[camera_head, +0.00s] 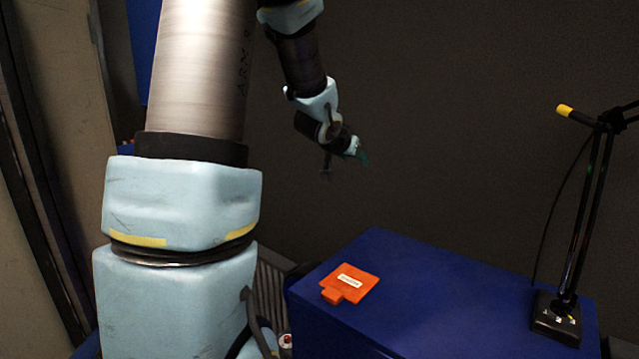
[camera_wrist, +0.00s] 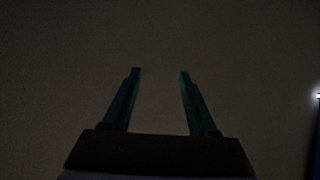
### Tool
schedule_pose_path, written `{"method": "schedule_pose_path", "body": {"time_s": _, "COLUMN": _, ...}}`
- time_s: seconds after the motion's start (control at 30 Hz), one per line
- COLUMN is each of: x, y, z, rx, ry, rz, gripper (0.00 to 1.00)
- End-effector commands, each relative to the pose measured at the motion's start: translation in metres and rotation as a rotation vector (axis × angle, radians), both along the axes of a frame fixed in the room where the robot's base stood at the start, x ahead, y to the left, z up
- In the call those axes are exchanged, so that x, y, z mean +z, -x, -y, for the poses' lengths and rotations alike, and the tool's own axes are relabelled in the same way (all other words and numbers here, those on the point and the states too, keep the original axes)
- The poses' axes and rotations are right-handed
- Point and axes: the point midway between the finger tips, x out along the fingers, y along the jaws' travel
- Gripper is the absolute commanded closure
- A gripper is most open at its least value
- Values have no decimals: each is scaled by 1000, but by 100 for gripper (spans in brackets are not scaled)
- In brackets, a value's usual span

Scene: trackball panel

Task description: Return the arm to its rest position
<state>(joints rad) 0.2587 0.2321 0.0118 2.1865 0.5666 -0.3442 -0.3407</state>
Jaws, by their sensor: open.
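My arm rises on the left in the head view and bends over to the right at the top. My gripper (camera_head: 364,159) hangs from its end in front of the dark wall, above and behind the blue cabinet and apart from it. In the wrist view my gripper (camera_wrist: 160,72) shows two dark green fingers spread wide, with only dim bare wall between them. It is open and holds nothing.
An orange piece (camera_head: 349,284) with a white label lies on the blue cabinet top (camera_head: 430,290). A black jointed lamp stand (camera_head: 557,316) stands at the cabinet's right. Dark wall (camera_head: 470,120) fills the back, with free room around my gripper.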

Motion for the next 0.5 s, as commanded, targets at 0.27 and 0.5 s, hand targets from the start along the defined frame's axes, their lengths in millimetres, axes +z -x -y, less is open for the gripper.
{"method": "schedule_pose_path", "body": {"time_s": 0.27, "x": -90, "y": 132, "z": -120, "rx": 315, "ry": -169, "rz": -487, "gripper": 41}}
{"method": "schedule_pose_path", "body": {"time_s": 0.5, "x": -123, "y": 236, "z": -148, "rx": 402, "ry": -196, "rz": -807, "gripper": 41}}
